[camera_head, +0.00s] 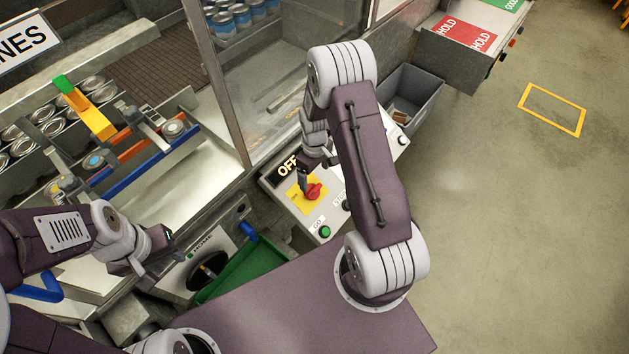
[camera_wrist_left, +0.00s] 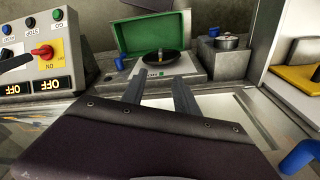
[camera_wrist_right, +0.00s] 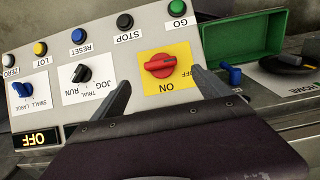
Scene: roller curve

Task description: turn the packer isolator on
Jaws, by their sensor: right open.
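The packer isolator is a red rotary knob (camera_head: 313,192) on a yellow plate (camera_head: 296,199) marked ON and OFF, on the grey control panel. In the right wrist view the knob (camera_wrist_right: 160,66) has its handle lying roughly sideways. My right gripper (camera_head: 304,186) is open over the plate; in its wrist view the fingertips appear on either side of the knob, and I cannot tell whether they touch it. A display on the panel reads OFF (camera_head: 287,165). My left gripper (camera_head: 172,240) is open and empty, left of the panel. The left wrist view also shows the knob (camera_wrist_left: 42,52).
The panel also has a black selector (camera_wrist_right: 82,72), a blue selector (camera_wrist_right: 22,89) and several push buttons, including a green one (camera_wrist_right: 180,8). A green tray (camera_head: 232,268) stands near the panel. A glazed guard (camera_head: 285,70) rises behind, and a grey bin (camera_head: 411,95) stands beyond.

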